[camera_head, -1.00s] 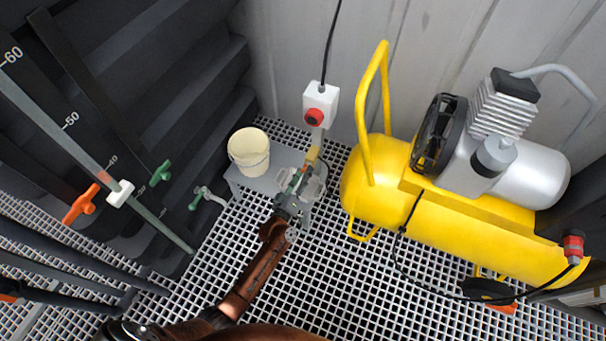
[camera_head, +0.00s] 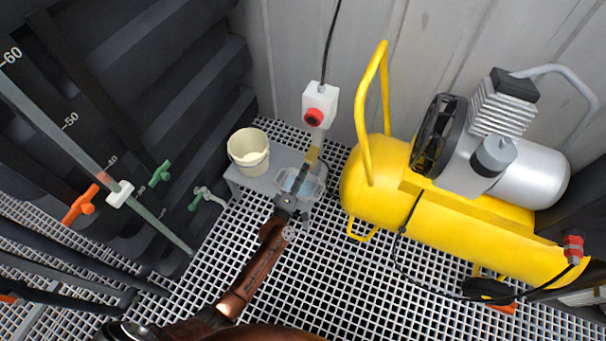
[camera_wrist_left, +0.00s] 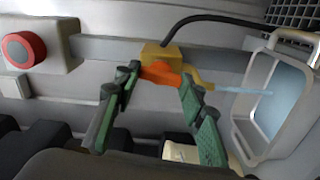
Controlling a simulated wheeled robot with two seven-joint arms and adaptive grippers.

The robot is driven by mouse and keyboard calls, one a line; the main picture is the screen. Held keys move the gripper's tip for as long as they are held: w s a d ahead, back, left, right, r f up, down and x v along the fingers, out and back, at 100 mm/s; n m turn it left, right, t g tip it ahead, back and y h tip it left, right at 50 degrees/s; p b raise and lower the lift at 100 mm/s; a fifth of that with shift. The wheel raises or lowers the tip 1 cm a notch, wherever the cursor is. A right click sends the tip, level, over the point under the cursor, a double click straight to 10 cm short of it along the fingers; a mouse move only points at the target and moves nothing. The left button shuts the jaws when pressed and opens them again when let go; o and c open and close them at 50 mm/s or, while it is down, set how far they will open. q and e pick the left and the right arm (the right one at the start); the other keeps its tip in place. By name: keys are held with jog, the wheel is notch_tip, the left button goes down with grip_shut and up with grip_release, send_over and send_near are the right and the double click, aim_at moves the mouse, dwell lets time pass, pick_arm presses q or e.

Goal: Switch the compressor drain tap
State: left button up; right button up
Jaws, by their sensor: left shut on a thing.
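A brass tap (camera_head: 312,155) sits at the lower end of the grey pipe below a white box. In the left wrist view the brass body (camera_wrist_left: 160,55) carries an orange handle (camera_wrist_left: 162,76). My left gripper (camera_head: 304,172) is shut on this handle, its green-padded fingers on either side. A pale blue stream (camera_wrist_left: 240,91) runs from the tap's spout toward a clear tub (camera_wrist_left: 277,100). The tub (camera_head: 319,184) stands on a grey stand beside my fingers and is partly hidden by them. Another orange part (camera_head: 503,308) shows under the yellow compressor (camera_head: 440,220). My right gripper is not in view.
The white box (camera_head: 318,98) has a red button. A cream bucket (camera_head: 248,153) shares the grey stand (camera_head: 262,181) with the tub. Green-handled taps (camera_head: 160,173) and an orange-handled tap (camera_head: 81,205) are at the left. Open grating (camera_head: 330,275) lies in front.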

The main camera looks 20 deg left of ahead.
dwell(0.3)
pick_arm(q)
jog(key=o, duration=1.2)
jog(key=shift+c, duration=0.2)
jog(key=s, duration=1.2)
jog(key=shift+a, duration=0.25)
